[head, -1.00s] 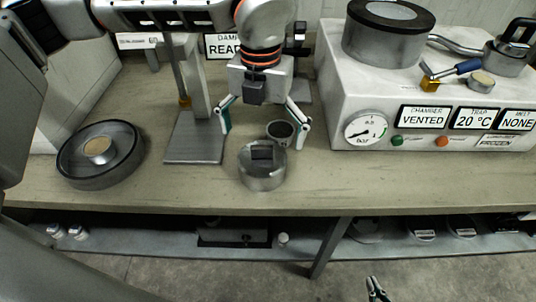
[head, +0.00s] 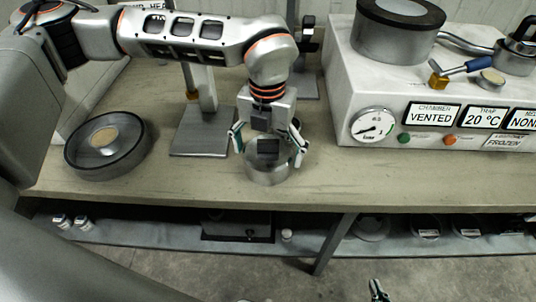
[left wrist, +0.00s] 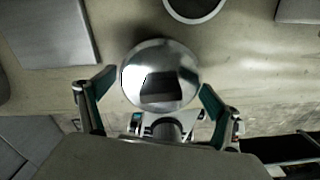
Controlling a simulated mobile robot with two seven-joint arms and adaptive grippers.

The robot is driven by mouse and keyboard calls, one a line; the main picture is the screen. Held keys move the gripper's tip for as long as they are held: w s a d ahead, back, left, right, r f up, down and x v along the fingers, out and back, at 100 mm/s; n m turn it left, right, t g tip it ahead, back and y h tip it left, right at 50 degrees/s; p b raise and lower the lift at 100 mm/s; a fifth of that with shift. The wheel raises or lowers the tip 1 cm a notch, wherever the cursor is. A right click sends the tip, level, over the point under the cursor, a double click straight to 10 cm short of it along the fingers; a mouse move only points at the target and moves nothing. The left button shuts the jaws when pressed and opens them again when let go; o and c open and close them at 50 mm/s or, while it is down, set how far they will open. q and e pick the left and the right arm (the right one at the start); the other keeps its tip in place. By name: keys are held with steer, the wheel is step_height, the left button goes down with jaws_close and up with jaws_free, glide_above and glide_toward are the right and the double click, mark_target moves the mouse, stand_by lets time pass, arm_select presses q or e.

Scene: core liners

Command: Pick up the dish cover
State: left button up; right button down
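Part of my right gripper (head: 378,291) shows at the bottom edge, low and away from the bench.
A white instrument box (head: 345,100) with a gauge stands right.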

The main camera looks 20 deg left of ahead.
arm_select(q)
steer(key=c, duration=0.5)
steer(key=shift+o, duration=0.2)
